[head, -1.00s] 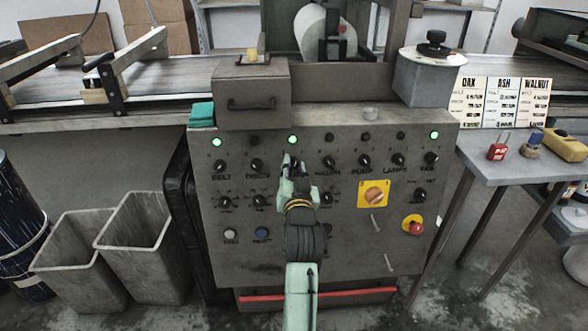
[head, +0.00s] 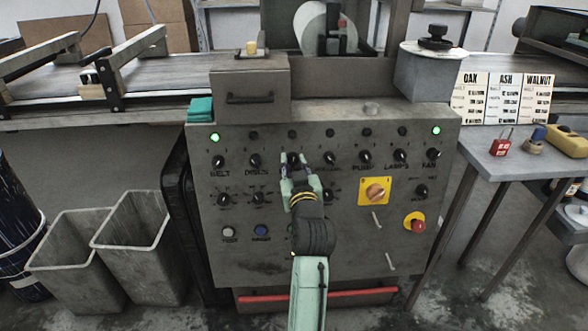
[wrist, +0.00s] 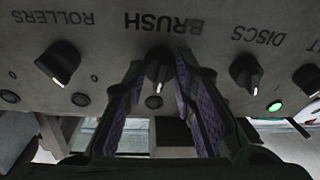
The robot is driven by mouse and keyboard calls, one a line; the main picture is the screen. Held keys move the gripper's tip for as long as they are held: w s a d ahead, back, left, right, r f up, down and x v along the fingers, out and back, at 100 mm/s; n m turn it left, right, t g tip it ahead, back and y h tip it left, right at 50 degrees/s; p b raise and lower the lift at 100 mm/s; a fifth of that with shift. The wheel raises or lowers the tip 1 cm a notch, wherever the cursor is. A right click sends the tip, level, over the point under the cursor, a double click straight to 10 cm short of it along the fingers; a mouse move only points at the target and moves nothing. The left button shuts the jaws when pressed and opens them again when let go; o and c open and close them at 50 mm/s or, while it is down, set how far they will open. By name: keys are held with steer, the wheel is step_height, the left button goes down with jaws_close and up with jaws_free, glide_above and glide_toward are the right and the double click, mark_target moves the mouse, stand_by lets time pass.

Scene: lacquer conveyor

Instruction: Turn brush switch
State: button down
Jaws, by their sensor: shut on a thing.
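The brush switch is a black knob (wrist: 158,64) with a white pointer mark, under the BRUSH label in the wrist view, which shows the panel upside down. Its pointer is close to straight down in that view. My gripper (wrist: 159,80) has one finger on each side of the knob and is shut on it. In the head view my gripper (head: 297,168) reaches the third knob of the upper row and mostly hides it. The lamp above that knob (head: 292,134) is dark.
Neighbouring DISCS (wrist: 245,72) and ROLLERS (wrist: 58,62) knobs sit close to the fingers. Lamps over BELT (head: 214,137) and FAN (head: 436,130) glow green. A yellow-plated rotary switch (head: 375,190) and red stop button (head: 417,226) are lower right.

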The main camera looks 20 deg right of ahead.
steer(key=n+y+b, duration=0.1)
steer(key=n, duration=0.3)
steer(key=shift+n+b, duration=0.35)
steer(key=shift+n, duration=0.05)
steer(key=shift+n+g+y+b, duration=0.3)
steer(key=shift+n+y+b, duration=0.15)
steer(key=shift+n, duration=1.15)
steer(key=shift+r, duration=0.1)
steer(key=c, duration=1.3)
jaws_free()
steer(key=shift+s, duration=0.1)
steer(key=s, duration=0.4)
steer(key=s+a, duration=0.1)
steer(key=s, duration=0.2)
steer(key=s+r, duration=0.1)
steer(key=s, duration=0.3)
steer(key=shift+s+a, duration=0.15)
steer(key=shift+s, duration=0.2)
